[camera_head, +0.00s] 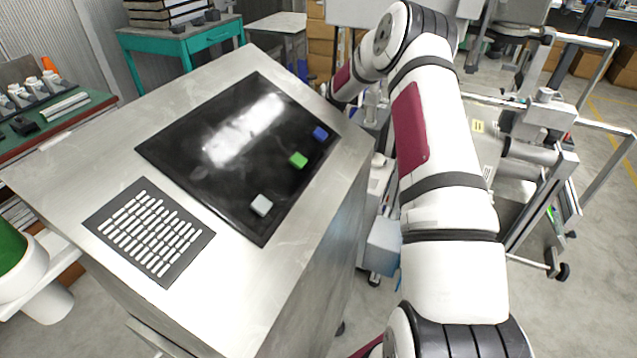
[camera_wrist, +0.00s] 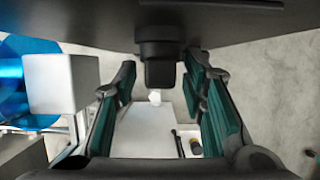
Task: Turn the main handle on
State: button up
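In the wrist view my gripper (camera_wrist: 159,76) is open, with its two green-padded fingers apart. A dark, blocky knob or lever (camera_wrist: 160,58) projects from a dark panel edge (camera_wrist: 215,8) at the top of that view. It lies between the fingertips, with a visible gap on each side. It may be the main handle, but I cannot tell for sure. In the head view my arm reaches away past the right side of a metal console (camera_head: 285,300). My gripper is hidden there, and no handle can be made out in that view.
The console top carries a black screen panel (camera_head: 190,165) with green, blue and grey blocks, and a key grid (camera_head: 150,232). A metal-framed machine (camera_head: 540,160) stands at right. A teal table (camera_head: 205,38) is behind. The wrist view shows a blue disc (camera_wrist: 18,85) beside a pale box (camera_wrist: 62,82).

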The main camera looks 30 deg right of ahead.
jog(key=shift+c, duration=0.3)
grip_shut()
jog(key=shift+s, duration=0.1)
